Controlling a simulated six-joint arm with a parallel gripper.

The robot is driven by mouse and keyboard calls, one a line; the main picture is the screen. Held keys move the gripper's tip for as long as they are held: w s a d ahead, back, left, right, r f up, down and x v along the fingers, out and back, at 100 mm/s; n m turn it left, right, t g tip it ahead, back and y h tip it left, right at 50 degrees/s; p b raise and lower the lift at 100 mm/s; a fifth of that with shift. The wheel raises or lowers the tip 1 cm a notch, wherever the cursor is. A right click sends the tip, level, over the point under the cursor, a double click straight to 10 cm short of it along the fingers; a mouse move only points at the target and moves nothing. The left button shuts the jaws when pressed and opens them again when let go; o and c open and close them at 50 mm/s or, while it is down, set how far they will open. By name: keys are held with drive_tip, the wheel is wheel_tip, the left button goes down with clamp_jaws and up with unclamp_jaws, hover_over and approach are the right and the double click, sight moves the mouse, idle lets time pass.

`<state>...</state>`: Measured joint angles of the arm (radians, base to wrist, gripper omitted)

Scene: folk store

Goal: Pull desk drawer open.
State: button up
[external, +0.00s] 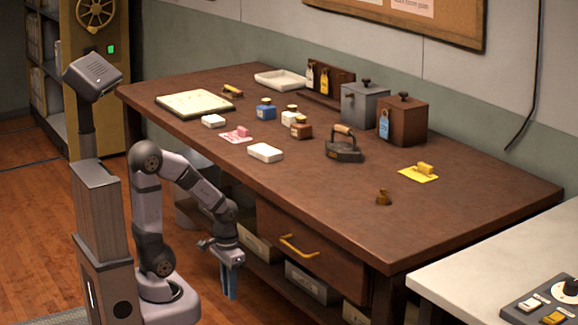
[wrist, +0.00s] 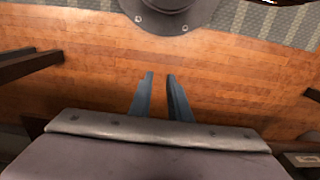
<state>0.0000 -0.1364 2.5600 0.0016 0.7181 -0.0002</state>
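The wooden desk (external: 440,215) has a brown drawer (external: 330,268) under its top, with a curved brass-coloured handle (external: 298,247). The drawer front looks about flush with the desk, so it appears shut. My gripper (external: 230,297) points down in front of the desk, left of the handle and lower than it, apart from it. In the wrist view, the two blue-grey fingers of my gripper (wrist: 160,75) stand apart with bare floor visible between them and nothing held. The drawer and handle cannot be made out in the wrist view.
Grey boxes (external: 312,283) sit on a low shelf under the desk. A white table (external: 480,270) stands at the right. Open wooden floor (wrist: 90,80) lies below my gripper.

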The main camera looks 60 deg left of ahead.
wheel_tip(320, 180, up, 5)
drive_tip(key=p, duration=0.4)
drive_tip(key=w+a+m+y+p, duration=0.1)
drive_tip(key=w+a+m+p, duration=0.1)
drive_tip(key=w+a+p, duration=0.15)
drive_tip(key=m+t+h+p, duration=0.5)
drive_tip(key=m+h+p, duration=1.1)
drive_tip(key=m+p, duration=1.15)
approach(287, 245)
drive_tip(key=d+n+p, duration=0.1)
drive_tip(key=n+p, duration=0.1)
drive_tip(key=w+d+n+p, duration=0.1)
drive_tip(key=d+n, duration=0.1)
drive_tip(key=shift+w+d+f+p, duration=0.15)
drive_tip(key=shift+d+f+p, duration=0.1)
drive_tip(key=shift+d+p, duration=0.1)
drive_tip(key=shift+d, duration=0.1)
